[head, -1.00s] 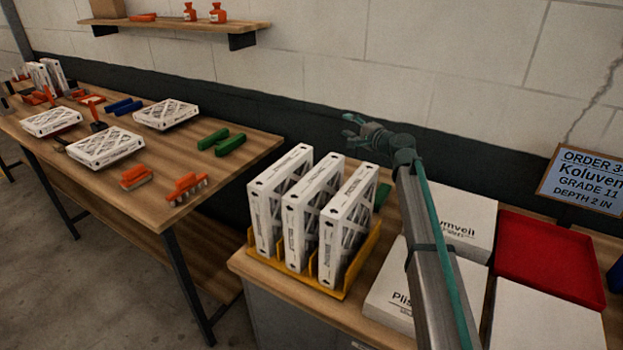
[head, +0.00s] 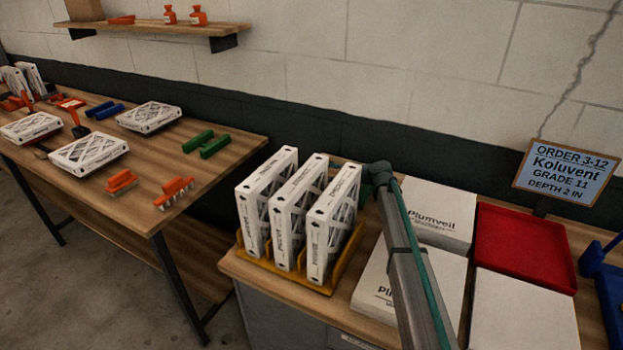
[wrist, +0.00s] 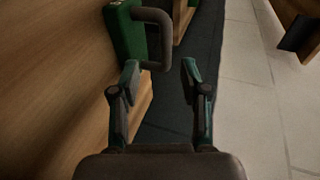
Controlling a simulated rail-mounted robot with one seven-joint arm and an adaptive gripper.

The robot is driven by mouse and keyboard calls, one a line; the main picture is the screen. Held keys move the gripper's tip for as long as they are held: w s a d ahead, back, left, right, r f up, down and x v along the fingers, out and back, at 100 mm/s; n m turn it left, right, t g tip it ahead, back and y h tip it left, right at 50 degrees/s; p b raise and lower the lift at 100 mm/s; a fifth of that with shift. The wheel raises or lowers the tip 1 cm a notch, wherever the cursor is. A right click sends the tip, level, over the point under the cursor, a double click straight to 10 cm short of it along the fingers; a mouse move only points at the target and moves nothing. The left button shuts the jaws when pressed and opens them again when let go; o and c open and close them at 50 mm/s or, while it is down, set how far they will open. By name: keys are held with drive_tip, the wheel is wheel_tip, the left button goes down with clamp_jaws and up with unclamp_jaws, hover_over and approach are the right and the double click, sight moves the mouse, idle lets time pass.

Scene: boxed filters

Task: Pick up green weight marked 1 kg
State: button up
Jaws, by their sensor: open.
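A green weight (wrist: 128,38) with a grey looped handle (wrist: 155,36) sits on the wooden bench top in the upper part of the wrist view. I cannot read a mark on it. My gripper (wrist: 161,75) is open and empty. The handle lies just ahead of the gap between its fingertips, close to the left finger. In the head view my gripper is hidden behind the rack of white filters, and the weight cannot be made out clearly there.
White boxed filters stand in a yellow rack (head: 290,275) beside my arm. White boxes (head: 436,212) and a red tray (head: 525,247) lie to the right. The back wall is close behind the bench. Two green blocks (head: 215,147) lie on the left table.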

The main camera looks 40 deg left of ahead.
drive_tip(key=p+x, duration=0.2)
drive_tip(key=x, duration=0.1)
drive_tip(key=p+x, duration=0.1)
drive_tip(key=shift+a+r, duration=0.35)
drive_tip(key=shift+a, duration=0.05)
drive_tip(key=shift+s+a+f, duration=0.1)
drive_tip(key=shift+a+f, duration=0.1)
drive_tip(key=shift+a, duration=0.05)
clamp_jaws()
drive_tip(key=shift+r, duration=0.1)
